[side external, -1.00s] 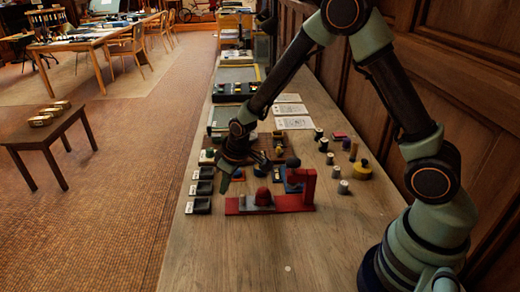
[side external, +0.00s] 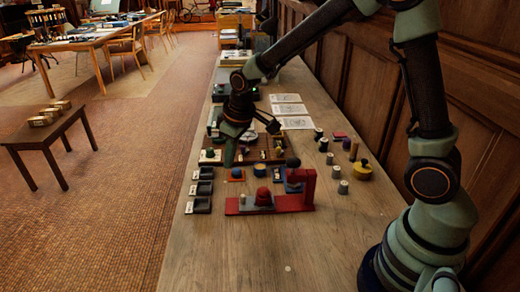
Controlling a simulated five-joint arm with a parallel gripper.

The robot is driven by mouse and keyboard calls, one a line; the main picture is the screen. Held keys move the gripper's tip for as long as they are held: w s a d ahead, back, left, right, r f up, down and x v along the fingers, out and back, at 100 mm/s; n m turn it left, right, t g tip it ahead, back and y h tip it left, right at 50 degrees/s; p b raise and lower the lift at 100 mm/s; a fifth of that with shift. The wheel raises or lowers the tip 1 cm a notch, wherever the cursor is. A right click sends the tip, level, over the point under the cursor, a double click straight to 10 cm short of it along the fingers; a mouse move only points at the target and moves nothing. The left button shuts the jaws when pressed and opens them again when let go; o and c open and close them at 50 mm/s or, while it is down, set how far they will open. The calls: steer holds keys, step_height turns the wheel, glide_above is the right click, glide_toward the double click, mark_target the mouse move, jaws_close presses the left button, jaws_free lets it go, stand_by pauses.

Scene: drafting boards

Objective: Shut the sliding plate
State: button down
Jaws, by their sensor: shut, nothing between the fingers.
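My gripper (side external: 231,158) points down over the near left part of a brown board, behind a red fixture. It is shut and empty. The red fixture (side external: 292,203) is a long low base with an upright red post at its right end and a dark ball near the post's top. A grey block (side external: 247,205) sits on the base, with a dark red knob (side external: 263,196) beside it. I cannot tell which piece is the sliding plate, or how far it stands open. My gripper is apart from the red fixture.
Several small black-and-white holders (side external: 199,205) line the table's left edge. The brown board (side external: 262,154) lies behind the fixture, partly hidden by my arm. Spools and a yellow round piece (side external: 361,172) stand at right. White sheets (side external: 295,122) lie farther back.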

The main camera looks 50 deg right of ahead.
steer(key=shift+w+a+g, duration=1.1)
steer(key=shift+w+g, duration=1.75)
steer(key=shift+g, duration=0.05)
steer(key=shift+h, duration=0.4)
steer(key=x, duration=0.9)
steer(key=shift+s+d+f, duration=0.1)
steer(key=shift+d+f, duration=0.1)
steer(key=shift+f, duration=0.15)
steer(key=shift+s+d, duration=0.2)
steer(key=shift+s, duration=0.45)
steer(key=shift+s+d, duration=0.25)
steer(key=shift+s, duration=0.35)
steer(key=shift+s+d, duration=0.2)
steer(key=shift+s, duration=0.45)
steer(key=shift+s+d, duration=2.8)
steer(key=shift+s, duration=0.05)
